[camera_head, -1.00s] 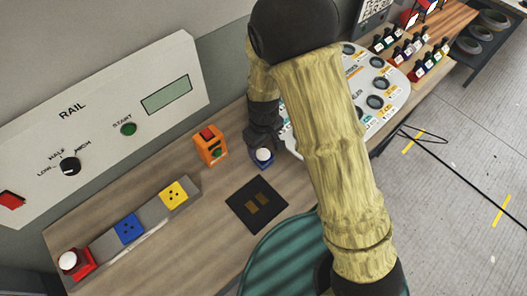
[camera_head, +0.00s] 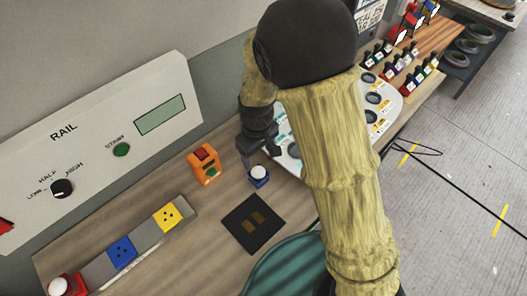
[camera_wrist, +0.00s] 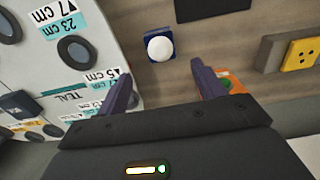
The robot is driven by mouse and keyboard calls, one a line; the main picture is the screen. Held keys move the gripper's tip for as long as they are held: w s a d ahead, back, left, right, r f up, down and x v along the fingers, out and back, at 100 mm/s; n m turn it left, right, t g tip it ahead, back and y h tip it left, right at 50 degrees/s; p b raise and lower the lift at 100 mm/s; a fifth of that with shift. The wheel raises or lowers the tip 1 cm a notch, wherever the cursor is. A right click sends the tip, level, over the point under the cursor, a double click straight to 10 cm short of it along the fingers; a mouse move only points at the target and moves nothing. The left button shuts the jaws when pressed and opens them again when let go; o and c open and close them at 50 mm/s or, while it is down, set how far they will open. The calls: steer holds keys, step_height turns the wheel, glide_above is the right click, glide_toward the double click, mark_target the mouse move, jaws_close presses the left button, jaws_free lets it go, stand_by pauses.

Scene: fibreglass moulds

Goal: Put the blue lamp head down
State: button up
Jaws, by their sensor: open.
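The blue lamp head (camera_head: 258,176), with a round white top, stands upright on the wooden bench between the orange device and the white board. It also shows in the wrist view (camera_wrist: 159,47), beyond the fingertips and between their lines. My gripper (camera_head: 259,150) is just behind and above the lamp head in the head view, partly hidden by my arm. In the wrist view my gripper (camera_wrist: 162,78) has its two fingers wide apart with nothing between them. The lamp head is apart from both fingers.
An orange device (camera_head: 205,165) stands close left of the lamp head. A black pad (camera_head: 253,223) lies in front. A grey rail (camera_head: 140,238) holds blue and yellow blocks, with a red lamp head (camera_head: 62,286) at its end. A white labelled board (camera_head: 383,98) lies right.

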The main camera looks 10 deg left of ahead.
steer(key=s+d+r+m+t, duration=0.1)
steer(key=s+d+r+m, duration=0.1)
steer(key=d, duration=0.5)
steer(key=s+d+r+m, duration=0.2)
steer(key=d+r+m, duration=0.2)
steer(key=d, duration=0.3)
steer(key=s+d+r+m+t, duration=0.1)
steer(key=s+d+r+m, duration=0.1)
steer(key=d, duration=0.6)
steer(key=shift+s+r+m+t, duration=0.3)
steer(key=shift+r+m, duration=0.25)
steer(key=shift+m, duration=0.45)
steer(key=shift+o, duration=0.2)
